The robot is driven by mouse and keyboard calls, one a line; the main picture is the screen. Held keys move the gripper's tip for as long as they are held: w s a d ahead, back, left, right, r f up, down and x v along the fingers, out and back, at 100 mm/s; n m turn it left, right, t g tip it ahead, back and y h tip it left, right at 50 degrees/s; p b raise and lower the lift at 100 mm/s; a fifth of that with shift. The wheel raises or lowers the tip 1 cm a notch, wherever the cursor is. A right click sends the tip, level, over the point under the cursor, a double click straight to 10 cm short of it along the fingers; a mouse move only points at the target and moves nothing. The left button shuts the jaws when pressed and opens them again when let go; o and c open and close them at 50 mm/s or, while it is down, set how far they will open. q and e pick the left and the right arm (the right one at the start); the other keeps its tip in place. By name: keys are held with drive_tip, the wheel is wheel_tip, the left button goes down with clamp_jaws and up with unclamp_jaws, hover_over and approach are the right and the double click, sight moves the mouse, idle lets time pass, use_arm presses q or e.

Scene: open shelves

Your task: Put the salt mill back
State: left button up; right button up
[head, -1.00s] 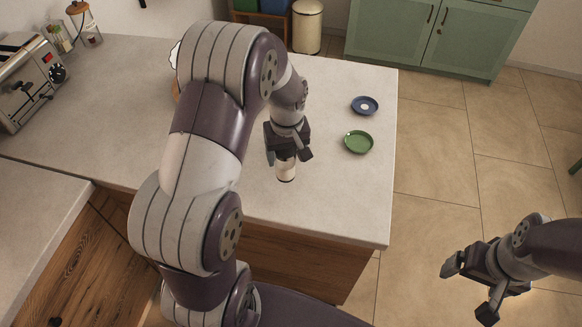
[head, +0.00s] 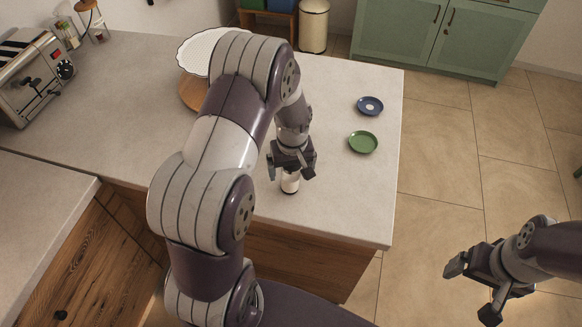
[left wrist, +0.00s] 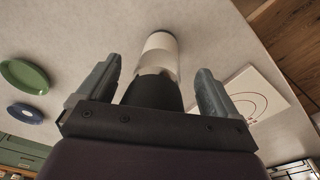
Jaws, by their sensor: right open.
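The salt mill (head: 290,183), with a white body, is below my left gripper (head: 292,168) near the counter's front edge. In the left wrist view the mill (left wrist: 160,48) shows a white far end and a dark part nearer the palm. It is between the two fingers of my left gripper (left wrist: 160,82), with a narrow gap visible on each side, so the fingers look open around it. I cannot tell whether its base touches the counter. My right gripper (head: 474,287) is open and empty over the floor at the right.
A green plate (head: 363,142) and a blue plate (head: 369,106) lie to the right on the counter (head: 345,205). A white square with a circle (left wrist: 262,88) lies beside the mill. A white dish (head: 198,53) on a wooden stand and a toaster (head: 28,75) are further left.

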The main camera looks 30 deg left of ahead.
use_arm(q)
drive_tip(key=shift+s+r+p, duration=0.1)
drive_tip(key=shift+r+p, duration=0.2)
drive_tip(key=shift+r, duration=0.1)
drive_tip(key=r, duration=0.3)
drive_tip(key=r+b, duration=0.1)
drive_tip(key=r, duration=0.3)
drive_tip(key=s+d+r+b, duration=0.1)
drive_tip(key=r, duration=0.3)
drive_tip(key=shift+r, duration=0.25)
drive_tip(key=s+d+f+m, duration=0.2)
drive_tip(key=s+d+m, duration=0.5)
drive_tip(key=s, duration=0.5)
drive_tip(key=shift+s+m+t+h, duration=0.15)
drive_tip(key=shift+m+t+h, duration=0.2)
drive_tip(key=shift+m, duration=0.35)
